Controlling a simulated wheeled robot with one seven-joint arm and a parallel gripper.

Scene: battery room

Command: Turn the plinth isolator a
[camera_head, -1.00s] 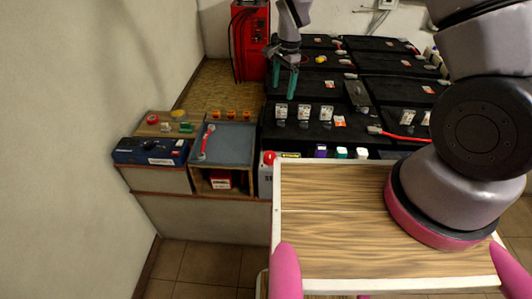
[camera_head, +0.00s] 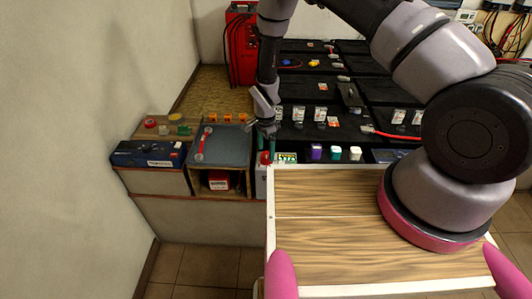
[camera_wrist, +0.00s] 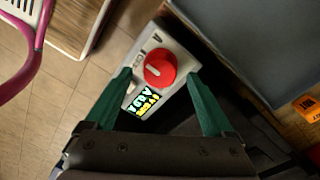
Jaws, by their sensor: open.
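In the head view the red knob (camera_head: 265,158) shows on the box front corner, left of the wooden top. My gripper (camera_wrist: 161,78) is open and points down, with one green finger on either side of the knob in the wrist view. Whether the fingers touch the knob cannot be told. In the head view my gripper (camera_head: 266,144) is just above the knob.
A grey tray surface (camera_head: 229,147) with a red-handled wrench (camera_head: 203,143) lies left of the isolator. A blue box (camera_head: 150,153) stands farther left. Black battery blocks (camera_head: 345,115) fill the back right. A wood-topped cart (camera_head: 330,215) is close in front.

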